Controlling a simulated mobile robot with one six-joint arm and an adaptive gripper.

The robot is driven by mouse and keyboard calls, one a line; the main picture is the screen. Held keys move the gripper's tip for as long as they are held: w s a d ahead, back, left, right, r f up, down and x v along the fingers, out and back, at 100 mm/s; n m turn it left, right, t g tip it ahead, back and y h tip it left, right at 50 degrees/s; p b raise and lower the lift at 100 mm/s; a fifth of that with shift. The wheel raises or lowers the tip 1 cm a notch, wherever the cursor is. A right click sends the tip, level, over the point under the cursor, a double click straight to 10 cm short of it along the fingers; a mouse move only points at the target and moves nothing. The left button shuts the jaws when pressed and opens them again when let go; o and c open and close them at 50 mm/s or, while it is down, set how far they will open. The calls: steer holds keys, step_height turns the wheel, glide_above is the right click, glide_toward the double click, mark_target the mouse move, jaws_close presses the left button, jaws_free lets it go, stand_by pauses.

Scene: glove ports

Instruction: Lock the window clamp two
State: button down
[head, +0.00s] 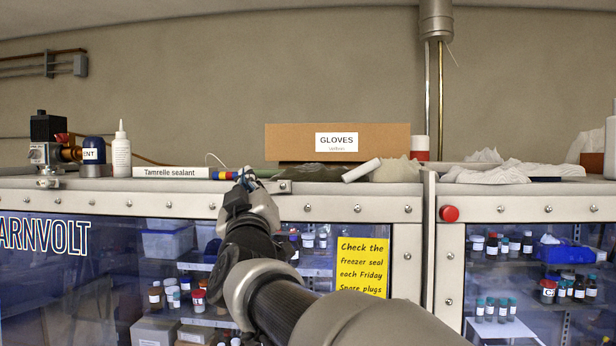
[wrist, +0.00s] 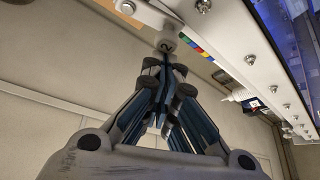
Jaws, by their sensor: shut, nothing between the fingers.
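Window clamp two shows in the wrist view as a rounded grey end marked "2" (wrist: 166,45), beside the window frame's edge. In the head view it is mostly hidden behind my gripper; a grey metal piece (head: 277,186) shows just right of the gripper on the frame's top edge. My gripper (wrist: 168,68) is shut and empty. Its fingertips are right by the marked end; I cannot tell whether they touch it. In the head view my gripper (head: 246,180) is at the top rail of the left window.
On the ledge are a sealant box (head: 171,172), a white bottle (head: 121,152), a valve assembly (head: 48,145), a GLOVES carton (head: 290,142) and crumpled wipes (head: 490,168). A red button (head: 449,213) is on the frame to the right.

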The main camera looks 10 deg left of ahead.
steer(key=f+n+g+y, duration=0.1)
steer(key=n+g, duration=0.1)
steer(key=n, duration=0.2)
steer(key=d+f+n+g+p, duration=0.1)
steer(key=f+n+g, duration=0.1)
steer(key=n, duration=0.2)
steer(key=f+n+g+y+p, duration=0.1)
steer(key=n+g, duration=0.1)
steer(key=n, duration=0.2)
steer(key=shift+s+d+f+y, duration=0.15)
steer(key=shift+d+f+y, duration=0.15)
steer(key=shift+d, duration=0.1)
steer(key=shift+f, duration=0.1)
steer(key=shift+d+f, duration=0.4)
steer(key=shift+d, duration=0.3)
steer(key=shift+f, duration=0.1)
